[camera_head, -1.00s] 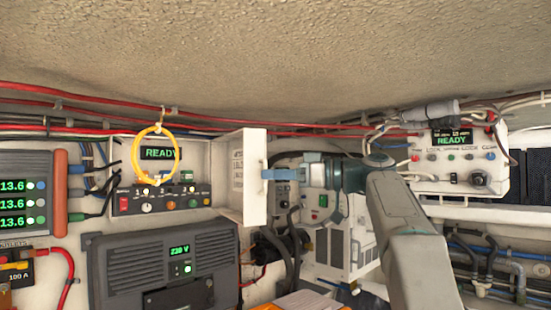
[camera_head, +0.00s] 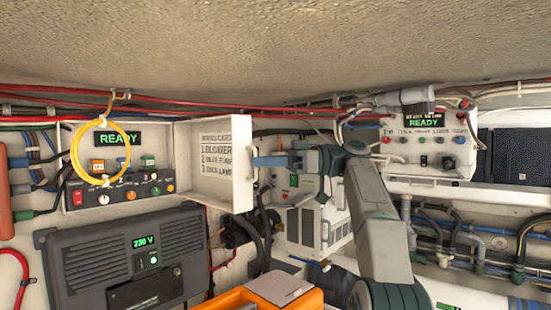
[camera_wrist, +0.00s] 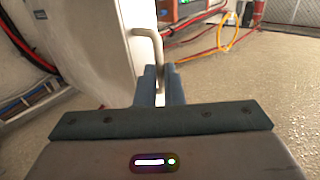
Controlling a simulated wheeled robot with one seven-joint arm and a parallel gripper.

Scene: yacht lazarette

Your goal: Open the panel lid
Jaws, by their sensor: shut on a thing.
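The white panel lid (camera_head: 226,155) stands swung open at the right side of the control panel (camera_head: 118,170). Its inner face shows a printed list that includes "BLOWER". My gripper (camera_head: 258,162) is at the lid's free right edge. In the wrist view, my gripper (camera_wrist: 160,88) is shut on the lid's bent metal handle (camera_wrist: 152,48), with the white lid (camera_wrist: 110,50) to the left. The uncovered panel shows a green READY screen, several knobs and a red switch.
A yellow cable loop (camera_head: 100,152) hangs in front of the panel. A dark grey 230 V unit (camera_head: 125,262) is mounted below it. An orange case (camera_head: 265,297) sits at the bottom centre. Another READY control box (camera_head: 425,145) is at the right. Red cables run along the ceiling edge.

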